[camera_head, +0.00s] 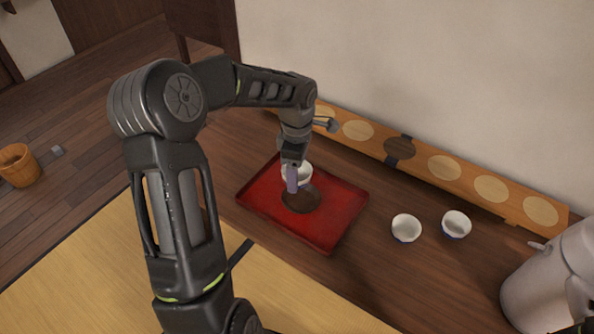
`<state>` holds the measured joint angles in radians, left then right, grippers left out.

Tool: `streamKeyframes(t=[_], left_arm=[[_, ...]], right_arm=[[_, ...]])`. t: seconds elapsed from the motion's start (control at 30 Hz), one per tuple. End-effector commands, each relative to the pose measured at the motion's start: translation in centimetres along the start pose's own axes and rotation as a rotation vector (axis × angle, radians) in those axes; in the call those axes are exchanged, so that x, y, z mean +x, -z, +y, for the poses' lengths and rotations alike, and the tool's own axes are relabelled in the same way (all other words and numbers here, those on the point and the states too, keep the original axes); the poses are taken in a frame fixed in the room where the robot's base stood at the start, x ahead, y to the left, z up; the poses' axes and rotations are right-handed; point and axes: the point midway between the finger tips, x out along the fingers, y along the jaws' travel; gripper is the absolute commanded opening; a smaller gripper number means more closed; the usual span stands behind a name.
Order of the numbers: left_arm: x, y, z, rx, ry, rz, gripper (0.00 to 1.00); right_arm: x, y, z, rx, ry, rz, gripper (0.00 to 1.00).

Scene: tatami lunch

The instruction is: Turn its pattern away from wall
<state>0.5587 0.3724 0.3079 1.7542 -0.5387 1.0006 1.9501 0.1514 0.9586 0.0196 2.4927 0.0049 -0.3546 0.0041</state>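A white bowl (304,172) is at the back of the red tray (340,226), partly hidden by my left gripper (292,184). The gripper comes down from above, with a finger in front of the bowl's near side. I cannot tell whether the fingers are closed on its rim or only beside it. No pattern on this bowl can be made out. A dark round spot (302,201) lies on the tray just in front of the bowl. The pale wall (430,70) is behind. My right gripper is not in view.
Two white bowls with blue near the base, one (406,228) and another (456,224), stand right of the tray. A wooden rail with round discs (444,167) runs along the wall.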

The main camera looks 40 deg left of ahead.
Motion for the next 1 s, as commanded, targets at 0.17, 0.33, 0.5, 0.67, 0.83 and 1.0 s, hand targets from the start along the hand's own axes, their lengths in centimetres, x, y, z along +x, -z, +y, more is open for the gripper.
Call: streamKeyframes(t=[0.17, 0.33, 0.5, 0.67, 0.83, 1.0], left_arm=[[0.0, 0.0, 0.0, 0.000, -0.001, 0.000, 0.13], [-0.1, -0.1, 0.0, 0.011, -0.001, 0.000, 0.13], [-0.3, -1.2, 0.1, 0.122, -0.001, -0.002, 0.13], [-0.8, -3.8, 0.1, 0.387, -0.001, -0.005, 0.13], [-1.7, -7.9, -0.2, 0.816, -0.002, -0.007, 0.13], [-2.7, -12.2, -0.9, 1.291, -0.004, -0.006, 0.13]], right_arm=[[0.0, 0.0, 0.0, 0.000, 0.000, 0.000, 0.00], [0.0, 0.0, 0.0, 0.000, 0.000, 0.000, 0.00], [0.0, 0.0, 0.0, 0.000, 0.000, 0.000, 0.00], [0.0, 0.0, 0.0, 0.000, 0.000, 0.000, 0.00], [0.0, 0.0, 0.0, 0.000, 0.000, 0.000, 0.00], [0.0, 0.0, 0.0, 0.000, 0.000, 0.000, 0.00]])
